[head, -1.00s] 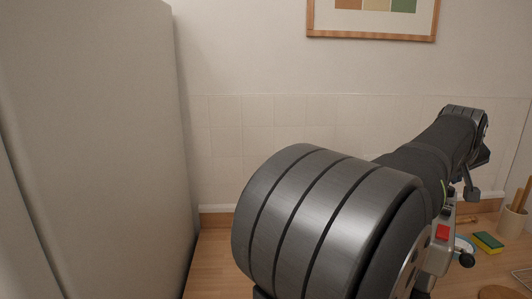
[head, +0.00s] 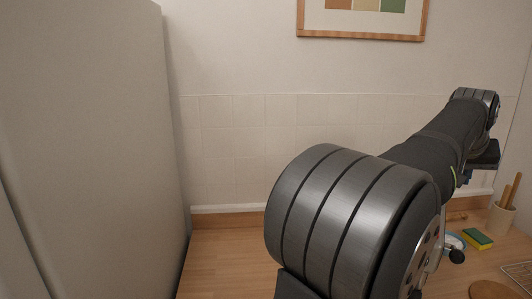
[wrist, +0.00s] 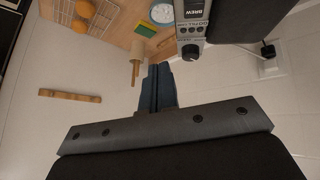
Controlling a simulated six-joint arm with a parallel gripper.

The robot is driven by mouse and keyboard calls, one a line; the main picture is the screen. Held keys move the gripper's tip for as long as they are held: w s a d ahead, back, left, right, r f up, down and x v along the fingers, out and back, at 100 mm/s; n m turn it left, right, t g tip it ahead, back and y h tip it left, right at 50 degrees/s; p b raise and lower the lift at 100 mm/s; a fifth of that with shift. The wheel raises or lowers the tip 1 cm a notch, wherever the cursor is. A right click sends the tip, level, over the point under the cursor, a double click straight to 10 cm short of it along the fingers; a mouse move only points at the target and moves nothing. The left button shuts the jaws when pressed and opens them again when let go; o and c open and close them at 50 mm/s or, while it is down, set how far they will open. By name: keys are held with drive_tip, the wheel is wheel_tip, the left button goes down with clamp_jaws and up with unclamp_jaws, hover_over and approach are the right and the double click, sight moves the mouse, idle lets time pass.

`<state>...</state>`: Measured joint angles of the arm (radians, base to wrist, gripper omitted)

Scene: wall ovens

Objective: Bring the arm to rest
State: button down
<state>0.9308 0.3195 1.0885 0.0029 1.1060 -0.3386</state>
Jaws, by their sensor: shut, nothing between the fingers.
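My arm crosses the right half of the head view, with its far end over the back right of the counter (head: 225,270). My gripper (wrist: 160,72) shows in the wrist view, its dark fingers together with nothing between them. In the head view the fingers cannot be made out behind the arm's far end. In the wrist view the fingertips are near the utensil pot (wrist: 143,48) and a grey appliance marked BREW (wrist: 191,22); whether they touch either cannot be told, but a gap seems to show.
A tall pale cabinet or fridge (head: 85,150) stands at left. The utensil pot (head: 499,219), a green and yellow sponge (head: 477,239), a round board (head: 489,290) and a wire rack (head: 518,272) are at right. A socket (wrist: 268,50) is on the wall. The counter's left part is clear.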

drive_tip(key=s+d+f+m+g+y, duration=0.1)
drive_tip(key=s+d+f+m+g, duration=0.15)
drive_tip(key=f+m, duration=0.45)
drive_tip(key=s+a+t+h, duration=0.3)
drive_tip(key=s+a+t, duration=0.2)
drive_tip(key=s, duration=0.1)
drive_tip(key=shift+a, duration=0.4)
idle(0.5)
drive_tip(key=shift+w, duration=0.1)
idle(0.4)
drive_tip(key=shift+w+d+r+g+y, duration=0.15)
drive_tip(key=shift+w+d+g+y, duration=0.65)
drive_tip(key=shift+w+d+g, duration=0.25)
drive_tip(key=shift+w+d+r+g+y, duration=0.1)
drive_tip(key=shift+w+d+g+y, duration=0.8)
drive_tip(key=shift+w+g, duration=0.25)
